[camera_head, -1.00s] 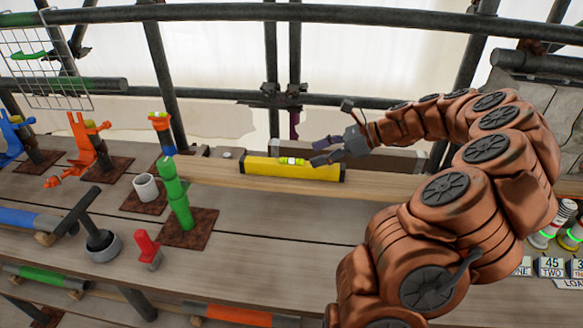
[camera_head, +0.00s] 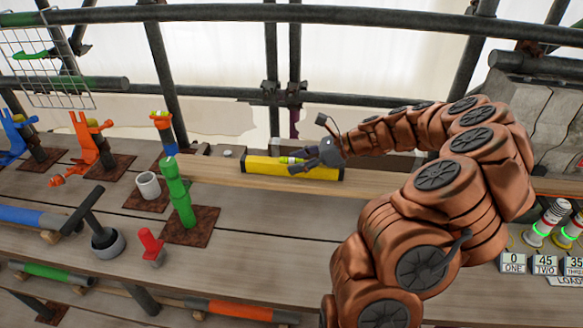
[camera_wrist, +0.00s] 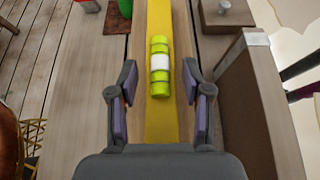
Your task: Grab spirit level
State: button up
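The spirit level is a long yellow bar (camera_head: 262,168) with black ends and a yellow-green vial on top. It lies on a wooden plank at the back of the bench in the head view.
A green post (camera_head: 178,192) on a rusty plate stands left of the level, with a white cup (camera_head: 147,185) and a red piece (camera_head: 149,243) nearby. Scaffold poles (camera_head: 272,120) stand behind.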

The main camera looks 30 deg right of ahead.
grip_shut()
jog(key=shift+r, duration=0.15)
dwell(0.4)
